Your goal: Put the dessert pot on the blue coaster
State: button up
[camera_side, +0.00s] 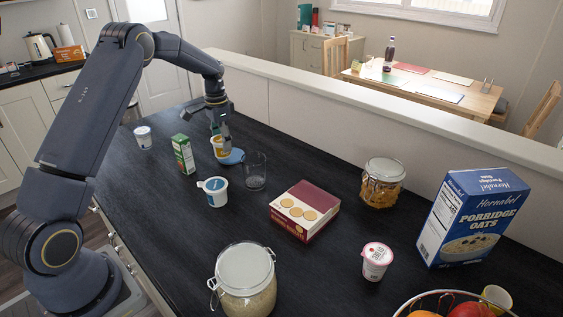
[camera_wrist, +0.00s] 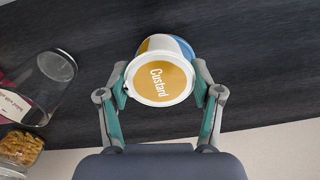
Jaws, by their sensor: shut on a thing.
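The dessert pot is a small white and yellow pot (camera_side: 217,149) at the upper middle of the counter in the side view. In the wrist view its yellow lid (camera_wrist: 160,80) reads "Custard". My gripper (camera_side: 222,134) is shut on the pot, with one finger on each side of it in the wrist view (camera_wrist: 160,88). The blue coaster (camera_side: 234,157) is a flat blue disc that shows just right of the pot in the side view. The pot hides part of it. I cannot tell whether the pot touches the counter or the coaster.
A clear glass (camera_side: 254,171) stands close to the coaster. A green carton (camera_side: 183,154) and a blue-labelled pot (camera_side: 214,191) stand nearby. A biscuit box (camera_side: 304,210), jars and a porridge oats box (camera_side: 470,217) stand further right. A raised ledge (camera_side: 330,119) runs behind the counter.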

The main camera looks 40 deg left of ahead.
jog(key=shift+f, duration=0.55)
jog(key=shift+f, duration=0.15)
jog(key=o, duration=0.8)
